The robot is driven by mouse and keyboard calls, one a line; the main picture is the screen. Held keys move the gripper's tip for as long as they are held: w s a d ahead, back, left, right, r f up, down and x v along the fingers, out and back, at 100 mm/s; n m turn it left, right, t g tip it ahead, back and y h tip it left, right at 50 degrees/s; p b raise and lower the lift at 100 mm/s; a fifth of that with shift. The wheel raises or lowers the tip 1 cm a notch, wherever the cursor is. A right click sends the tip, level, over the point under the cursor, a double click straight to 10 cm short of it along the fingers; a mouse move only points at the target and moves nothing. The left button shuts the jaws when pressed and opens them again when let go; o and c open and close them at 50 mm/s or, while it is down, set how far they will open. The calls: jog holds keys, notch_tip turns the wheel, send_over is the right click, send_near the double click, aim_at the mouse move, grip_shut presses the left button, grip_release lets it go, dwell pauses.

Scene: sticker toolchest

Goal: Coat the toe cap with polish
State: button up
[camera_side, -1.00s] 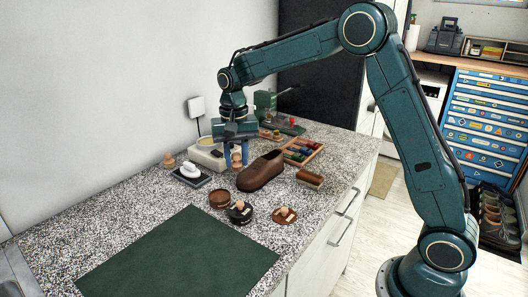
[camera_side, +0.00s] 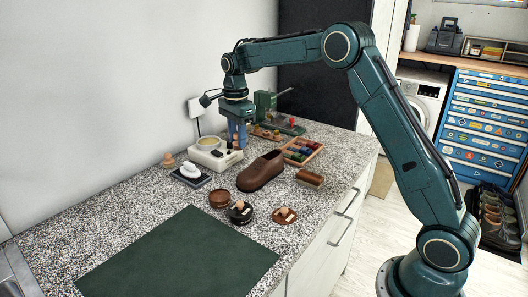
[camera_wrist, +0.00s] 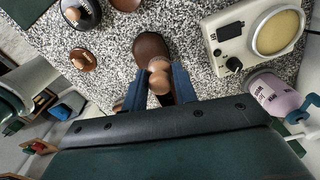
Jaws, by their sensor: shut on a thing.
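A brown leather shoe (camera_side: 262,170) stands on the speckled counter, its rounded toe end toward the front left. In the wrist view a rounded brown shape (camera_wrist: 150,46), apparently the shoe's toe, shows just beyond the held tool. My gripper (camera_side: 238,143) is raised behind the shoe's left side, beside the white device. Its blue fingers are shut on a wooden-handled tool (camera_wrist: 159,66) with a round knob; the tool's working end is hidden.
A white device with a round pale top (camera_side: 211,150) stands left of my gripper. A rack of coloured items (camera_side: 301,151) and a brush (camera_side: 310,178) lie right of the shoe. A white object on a dark tray (camera_side: 191,172) sits left. The green mat (camera_side: 180,258) is clear.

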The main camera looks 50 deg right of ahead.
jog(key=shift+w+d+m, duration=0.1)
jog(key=shift+d+m, duration=0.1)
jog(key=shift+m, duration=0.2)
